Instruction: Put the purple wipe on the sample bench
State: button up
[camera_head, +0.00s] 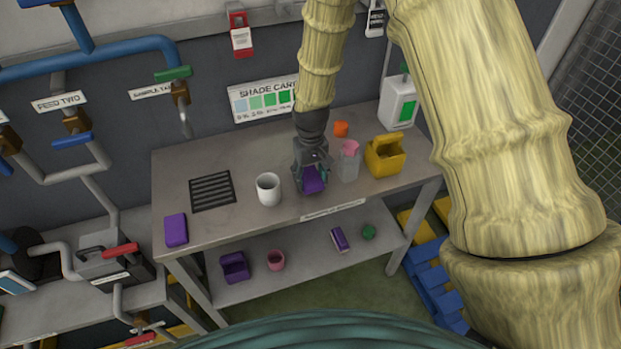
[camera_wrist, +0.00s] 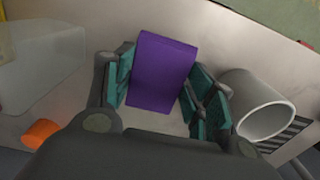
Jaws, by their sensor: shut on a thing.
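My gripper (camera_head: 312,180) points down over the front middle of the sample bench (camera_head: 240,160), which has a grey metal top. It is shut on a purple wipe (camera_head: 313,180). In the wrist view the wipe (camera_wrist: 161,72) is a flat purple block between the two teal finger pads (camera_wrist: 158,88). The wipe is at or just above the bench top; I cannot tell whether it touches. A similar purple block (camera_head: 176,230) lies at the bench's front left corner.
A white cup (camera_head: 268,189) stands just left of my gripper, with a dark grille (camera_head: 212,191) beyond it. A clear beaker (camera_head: 348,165) and yellow caddy (camera_head: 385,156) stand close on the right. An orange piece (camera_head: 341,129) lies behind. The lower shelf (camera_head: 300,262) holds several small things.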

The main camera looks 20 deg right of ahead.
aim_at(311, 179)
jog(key=shift+f+p, duration=0.45)
jog(key=shift+f, duration=0.7)
jog(key=shift+f, duration=0.1)
jog(key=o, duration=0.9)
notch_tip(311, 179, up, 12)
jog(key=b, duration=0.4)
